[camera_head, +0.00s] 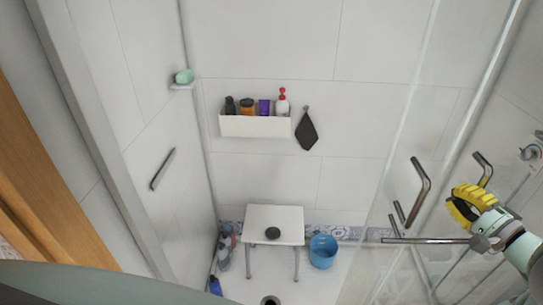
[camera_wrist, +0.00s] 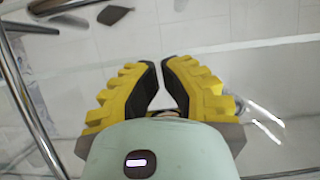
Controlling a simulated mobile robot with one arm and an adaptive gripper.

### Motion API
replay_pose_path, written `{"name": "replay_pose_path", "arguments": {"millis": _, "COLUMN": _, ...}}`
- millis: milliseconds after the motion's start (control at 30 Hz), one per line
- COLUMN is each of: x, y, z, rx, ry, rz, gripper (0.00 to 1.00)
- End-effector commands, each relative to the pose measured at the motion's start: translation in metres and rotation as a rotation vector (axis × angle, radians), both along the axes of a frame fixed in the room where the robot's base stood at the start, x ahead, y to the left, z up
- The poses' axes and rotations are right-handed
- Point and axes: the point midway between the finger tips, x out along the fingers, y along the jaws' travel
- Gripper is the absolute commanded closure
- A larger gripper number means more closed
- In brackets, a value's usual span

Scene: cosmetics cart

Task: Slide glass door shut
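The clear glass door (camera_head: 400,130) of a shower stall stands at the right in the head view, with metal-edged panels. A bent metal handle (camera_head: 422,185) is on the glass. A second bent handle (camera_head: 484,168) shows farther right, just above my gripper. My gripper (camera_head: 460,207) has yellow ridged fingers and is beside the glass; I cannot tell if it touches it. In the wrist view the fingers (camera_wrist: 160,62) lean together with a narrow gap between the black pads, and nothing is seen held. A metal bar (camera_wrist: 32,110) runs along the left of that view.
Inside the stall are a white stool (camera_head: 275,218), a blue bucket (camera_head: 323,250), a shelf with bottles (camera_head: 255,127) and a hanging dark cloth (camera_head: 306,132). A horizontal metal bar (camera_head: 425,241) lies just left of my wrist. A wooden surface (camera_head: 45,190) is at the far left.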

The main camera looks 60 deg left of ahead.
Motion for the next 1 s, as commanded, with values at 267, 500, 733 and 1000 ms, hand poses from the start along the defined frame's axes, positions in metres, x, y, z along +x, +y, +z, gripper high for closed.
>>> {"name": "replay_pose_path", "arguments": {"millis": 267, "x": -0.012, "y": 0.021, "z": 0.005, "rx": -0.001, "ry": 0.003, "rz": 0.002, "gripper": 1.00}}
{"name": "replay_pose_path", "arguments": {"millis": 500, "x": -0.029, "y": 0.030, "z": 0.002, "rx": -0.002, "ry": 0.002, "rz": 0.003, "gripper": 1.00}}
{"name": "replay_pose_path", "arguments": {"millis": 733, "x": -0.034, "y": 0.031, "z": -0.001, "rx": -0.004, "ry": 0.001, "rz": 0.003, "gripper": 1.00}}
{"name": "replay_pose_path", "arguments": {"millis": 1000, "x": -0.034, "y": 0.031, "z": -0.001, "rx": -0.004, "ry": 0.000, "rz": 0.003, "gripper": 1.00}}
